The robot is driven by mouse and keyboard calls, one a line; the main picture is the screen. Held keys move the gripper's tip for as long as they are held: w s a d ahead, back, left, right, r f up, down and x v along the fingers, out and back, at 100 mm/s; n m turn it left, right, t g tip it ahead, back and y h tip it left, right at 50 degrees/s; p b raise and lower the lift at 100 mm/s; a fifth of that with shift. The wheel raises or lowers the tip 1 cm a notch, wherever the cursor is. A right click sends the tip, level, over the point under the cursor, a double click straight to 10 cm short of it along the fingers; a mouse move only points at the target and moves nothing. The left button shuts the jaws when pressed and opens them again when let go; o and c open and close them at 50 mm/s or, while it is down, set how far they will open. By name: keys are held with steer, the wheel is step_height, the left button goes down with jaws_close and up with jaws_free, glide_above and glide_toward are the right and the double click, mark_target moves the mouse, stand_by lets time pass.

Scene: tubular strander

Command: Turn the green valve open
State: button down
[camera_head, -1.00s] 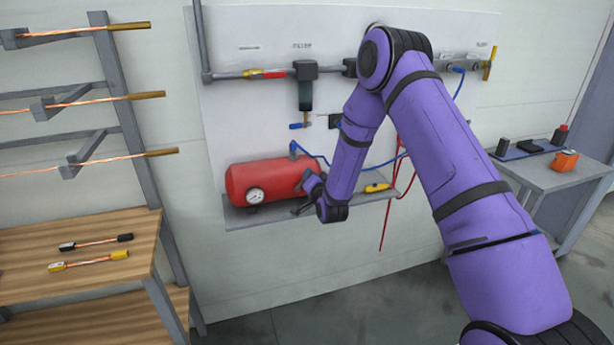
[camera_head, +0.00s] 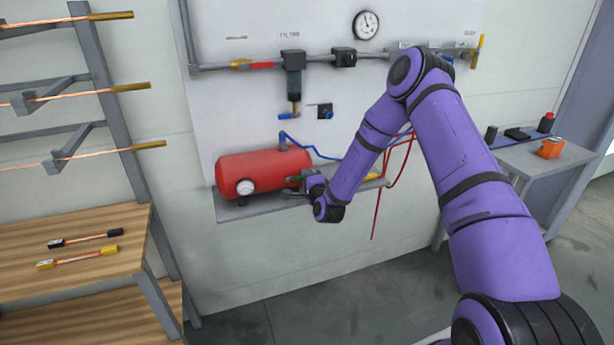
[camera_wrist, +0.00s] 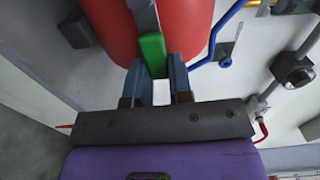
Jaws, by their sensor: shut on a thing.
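The green valve (camera_wrist: 153,52) shows in the wrist view as a short green handle in front of the red tank (camera_wrist: 196,25). My gripper (camera_wrist: 160,75) is shut on the handle, with one finger on each side of its lower end. In the head view my gripper (camera_head: 301,188) is at the right end of the red tank (camera_head: 262,170), and a small bit of green shows at its fingers. The valve's body and pipe joint are mostly hidden there.
The tank rests on a narrow grey wall shelf (camera_head: 240,211). A blue hose (camera_head: 315,152) and red hoses (camera_head: 396,160) hang close to my arm. Pipework with a filter (camera_head: 293,78) runs above. A wooden rack (camera_head: 105,225) stands left and a grey table (camera_head: 540,162) right.

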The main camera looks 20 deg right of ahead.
steer(key=shift+f+m, duration=0.25)
steer(key=shift+m, duration=0.05)
stand_by(0.4)
steer(key=c, duration=1)
jaws_free()
steer(key=s, duration=1)
steer(key=shift+s, duration=0.4)
